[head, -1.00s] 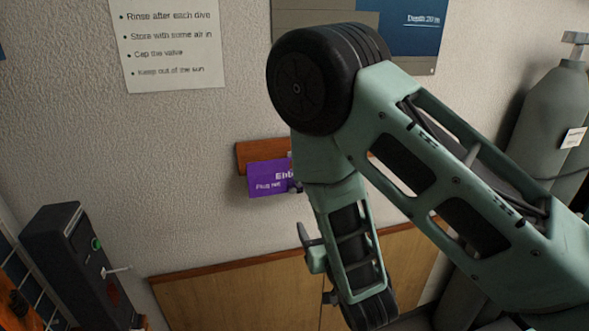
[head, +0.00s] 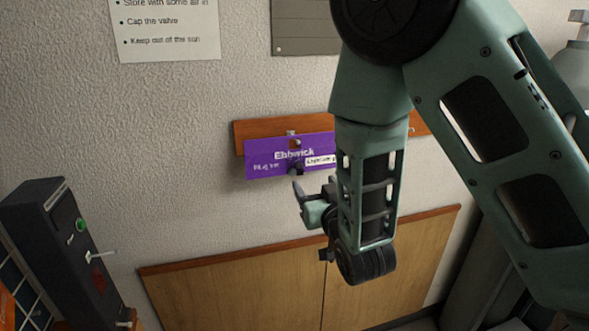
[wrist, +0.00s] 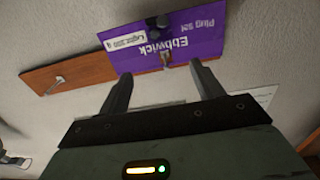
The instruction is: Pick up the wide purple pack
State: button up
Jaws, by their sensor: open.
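The wide purple pack (head: 264,162), printed "Ebbwick" and "Plug set" with a white label, hangs on the wooden rail (head: 262,129) on the wall. My arm covers its right end in the head view. In the wrist view the pack (wrist: 202,42) appears upside down, with a dark hook end near its middle.
A metal hook (wrist: 54,86) sticks out of a bare stretch of rail beside the pack. Wooden panelling (head: 235,287) lines the wall below. A dark box with a green button (head: 60,245) stands at lower left. A paper notice (head: 165,30) hangs above.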

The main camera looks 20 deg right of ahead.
jog(key=p, duration=0.3)
send_near(297, 161)
jog(key=w, duration=0.4)
jog(key=shift+w+f+p, duration=0.15)
jog(key=shift+w+p, duration=0.35)
jog(key=shift+w, duration=1.95)
jog(key=c, duration=1.2)
